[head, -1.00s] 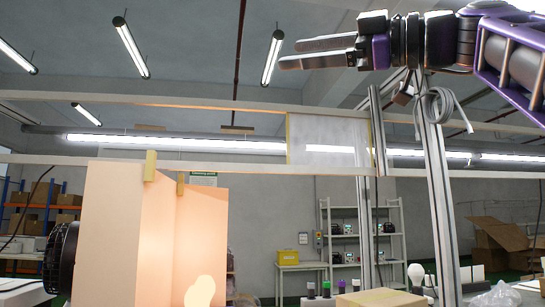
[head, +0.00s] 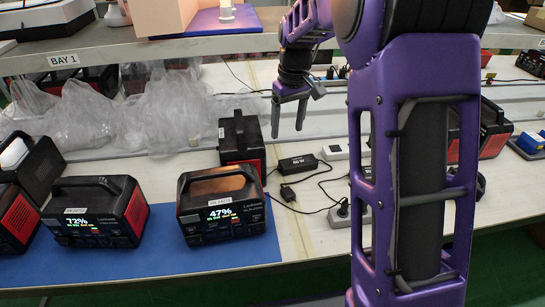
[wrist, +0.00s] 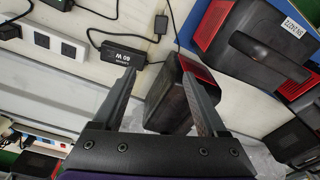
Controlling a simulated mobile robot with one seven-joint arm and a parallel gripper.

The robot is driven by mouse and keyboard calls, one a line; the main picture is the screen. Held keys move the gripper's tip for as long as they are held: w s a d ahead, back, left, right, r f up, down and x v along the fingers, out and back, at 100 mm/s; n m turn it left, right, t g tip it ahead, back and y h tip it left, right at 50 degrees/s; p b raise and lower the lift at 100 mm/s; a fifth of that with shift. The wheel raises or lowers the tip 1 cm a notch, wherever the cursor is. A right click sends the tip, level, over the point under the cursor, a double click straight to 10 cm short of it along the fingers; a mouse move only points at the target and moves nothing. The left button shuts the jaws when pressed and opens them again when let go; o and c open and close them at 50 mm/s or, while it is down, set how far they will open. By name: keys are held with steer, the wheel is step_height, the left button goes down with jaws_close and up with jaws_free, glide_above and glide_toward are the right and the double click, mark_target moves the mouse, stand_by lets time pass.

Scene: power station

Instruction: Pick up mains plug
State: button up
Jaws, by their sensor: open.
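My gripper (head: 288,131) is open and empty, pointing down above the bench. In the wrist view its fingertips (wrist: 158,68) are apart. A small black plug-like piece (head: 287,193) lies on the cream bench on a thin cable, nearer the front than my gripper; it also shows in the wrist view (wrist: 161,25), beyond the fingertips. I cannot tell for sure which is the mains plug. A black 60 W adapter (head: 298,163) lies between them and my gripper; it is also in the wrist view (wrist: 122,52).
A black-red power unit (head: 241,140) stands just left of my gripper. Two lit units, 47% (head: 220,207) and 72% (head: 95,212), stand on a blue mat (head: 170,258). A white socket strip (head: 335,152) lies right of the adapter. A shelf (head: 180,47) runs above the back. My arm hides the bench's right middle.

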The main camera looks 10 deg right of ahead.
step_height(320, 180, down, 5)
steer(key=s, duration=0.3)
steer(key=b, duration=0.2)
glide_above(288, 191)
steer(key=shift+g+h, duration=0.3)
steer(key=shift+g, duration=0.1)
step_height(288, 191, down, 10)
steer(key=shift+s+a+r, duration=0.1)
steer(key=shift+r, duration=0.15)
steer(key=shift+f+b, duration=0.6)
steer(key=shift+f, duration=2.55)
jaws_close()
